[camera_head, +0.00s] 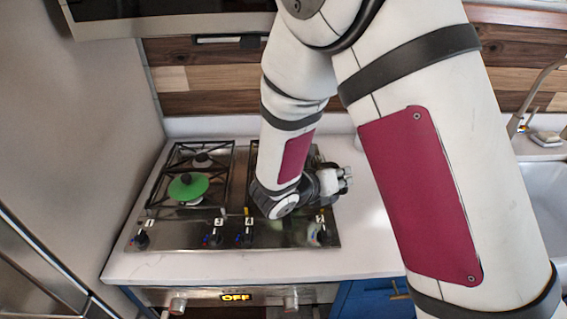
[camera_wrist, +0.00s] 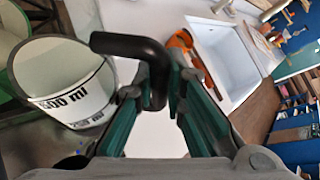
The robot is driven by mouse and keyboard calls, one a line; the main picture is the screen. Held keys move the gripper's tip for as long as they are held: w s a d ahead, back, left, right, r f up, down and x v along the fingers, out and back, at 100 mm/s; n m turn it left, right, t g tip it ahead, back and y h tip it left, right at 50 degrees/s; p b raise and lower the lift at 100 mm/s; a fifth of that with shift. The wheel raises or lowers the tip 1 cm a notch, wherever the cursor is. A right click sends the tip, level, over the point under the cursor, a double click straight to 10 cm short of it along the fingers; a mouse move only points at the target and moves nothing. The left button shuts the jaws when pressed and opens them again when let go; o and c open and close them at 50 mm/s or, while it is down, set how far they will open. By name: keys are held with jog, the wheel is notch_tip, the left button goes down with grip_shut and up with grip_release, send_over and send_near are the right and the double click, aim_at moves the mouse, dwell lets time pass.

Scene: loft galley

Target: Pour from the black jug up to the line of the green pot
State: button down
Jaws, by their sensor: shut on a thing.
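My gripper (camera_head: 338,181) is over the right part of the stove in the head view, partly behind my arm. In the wrist view its fingers (camera_wrist: 160,98) are shut on a black bent handle (camera_wrist: 128,44). Left of the handle is an open, pale-walled container (camera_wrist: 62,62) marked "500 ml"; it seems to be the jug, but the join to the handle is unclear. I see no liquid in it. A green round thing (camera_head: 188,187), likely the green pot, sits on the left burner. Green also shows at the wrist view's left edge (camera_wrist: 8,60). No line on it is visible.
The stove (camera_head: 170,236) has black grates and front knobs. White counter (camera_head: 365,240) lies clear to its right. A sink (camera_head: 545,190) and tap (camera_head: 525,110) are at far right. An orange object (camera_wrist: 182,42) lies near the sink. A hood (camera_head: 165,22) hangs above.

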aim_at(322, 163)
jog(key=shift+w+a+r, duration=0.25)
jog(key=shift+w+r, duration=0.05)
jog(key=shift+r, duration=0.05)
jog(key=shift+w+a+r+n, duration=0.1)
jog(key=shift+n, duration=0.2)
jog(key=shift+w+a+r+n+g+h, duration=0.25)
jog(key=shift+a+r+n+h, duration=0.1)
jog(key=shift+r, duration=0.3)
jog(key=shift+w+a+r+n+g+h, duration=0.2)
jog(key=shift+w+r+n+h, duration=0.15)
jog(key=shift+r, duration=0.35)
jog(key=shift+w+a+r+n+g+h, duration=0.2)
jog(key=shift+a+r+n+g, duration=0.15)
jog(key=shift+r, duration=0.3)
dwell(0.6)
jog(key=shift+w+a+r+n+h+b, duration=0.3)
jog(key=shift+w+a+r+n, duration=0.15)
jog(key=shift+r, duration=0.15)
jog(key=shift+w+a+r+n+h+b, duration=0.2)
jog(key=shift+w+a+r+n+h, duration=0.15)
jog(key=shift+r, duration=0.2)
dwell(2.8)
jog(key=shift+s+d+f+m+y+p, duration=0.55)
jog(key=shift+s+d+f+m+y, duration=0.15)
jog(key=shift+s+d+f, duration=0.4)
jog(key=shift+w+a+f+m+t, duration=0.15)
jog(key=shift+f+m+t, duration=0.15)
jog(key=shift+f, duration=0.15)
